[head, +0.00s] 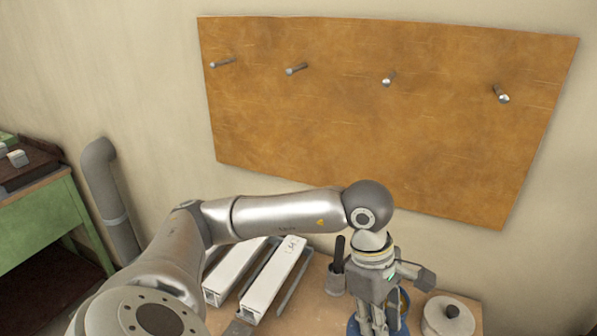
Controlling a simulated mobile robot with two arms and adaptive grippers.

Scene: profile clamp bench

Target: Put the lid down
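A round pale lid (447,318) with a dark knob on top lies on the wooden bench at the lower right in the head view. My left gripper (378,318) points down to the left of the lid, apart from it. Its fingertips are at the bottom of the picture, in front of a blue round container (404,312) that is partly hidden. Whether the fingers are open or shut on something cannot be made out. My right gripper is not in view.
Two long white profiles (272,278) lie on the bench (318,290) left of the gripper. A small grey cup (335,281) with a dark handle stands close beside the gripper. A brown pegboard (380,110) with several pegs hangs behind. A green cabinet (40,220) stands far left.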

